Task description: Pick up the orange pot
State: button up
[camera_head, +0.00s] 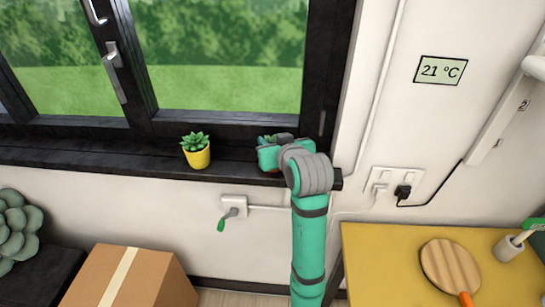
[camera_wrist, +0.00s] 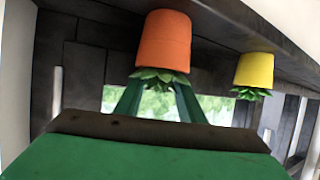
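The orange pot (camera_wrist: 165,40) holds a green leafy plant and stands on the dark window sill (camera_head: 120,157). The wrist view shows it upside down. My gripper (camera_wrist: 158,85) is at the pot, its two fingers apart with the plant's leaves between their tips. The fingers look open, and I cannot tell whether they touch the plant or the pot. In the head view, my gripper (camera_head: 270,155) is over the right part of the sill and hides nearly all of the orange pot.
A yellow pot (camera_head: 197,158) with a succulent stands left of my gripper on the sill; it also shows in the wrist view (camera_wrist: 254,70). The window frame (camera_head: 320,70) is close behind. A cardboard box (camera_head: 95,280) and yellow table (camera_head: 385,260) are below.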

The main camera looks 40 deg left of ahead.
grip_shut()
